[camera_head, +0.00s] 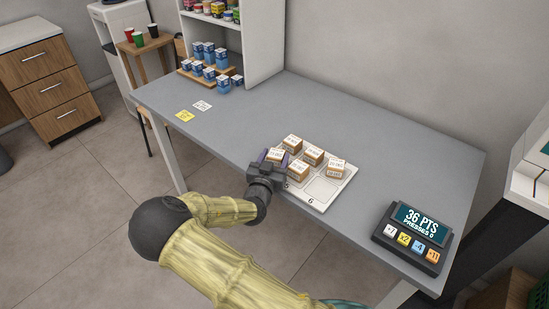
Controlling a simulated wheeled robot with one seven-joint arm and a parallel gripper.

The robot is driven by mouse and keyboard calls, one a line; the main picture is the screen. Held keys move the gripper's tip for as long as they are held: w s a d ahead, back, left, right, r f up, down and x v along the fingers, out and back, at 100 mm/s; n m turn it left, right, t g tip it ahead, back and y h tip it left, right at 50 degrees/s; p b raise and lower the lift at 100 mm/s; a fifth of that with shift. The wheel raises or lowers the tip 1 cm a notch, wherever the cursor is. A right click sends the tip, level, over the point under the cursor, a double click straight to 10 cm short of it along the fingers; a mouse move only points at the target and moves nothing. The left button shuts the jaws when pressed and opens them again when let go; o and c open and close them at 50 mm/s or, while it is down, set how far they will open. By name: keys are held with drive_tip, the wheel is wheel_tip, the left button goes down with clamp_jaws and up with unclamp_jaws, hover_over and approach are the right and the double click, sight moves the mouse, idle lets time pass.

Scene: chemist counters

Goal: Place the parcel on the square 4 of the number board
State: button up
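The white number board (321,189) lies near the front edge of the grey counter. Several small brown parcels with white printed tops stand on it. One parcel (275,155) is between the fingers of my gripper (273,159), over the front-left square. Whether the fingers press on it or stand just clear, and whether it rests on the board, I cannot tell. My gripper hides that square's number. The numbers 5 and 6 show along the front edge. The square by the 6 is empty. Another parcel (299,170) stands by the 5, and three are in the back row.
A dark device (411,238) reading "36 PTS, PRESSES 0", with several coloured buttons, sits at the counter's right. Two notes, yellow (185,115) and white (202,105), lie at the left, near blue-and-white boxes (208,72) and a shelf. The counter (375,145) behind the board is clear.

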drive_tip(key=shift+r, duration=0.1)
drive_tip(key=shift+s, duration=0.2)
drive_tip(key=v, duration=1.1)
drive_tip(key=shift+s+a, duration=0.25)
drive_tip(key=shift+s, duration=0.05)
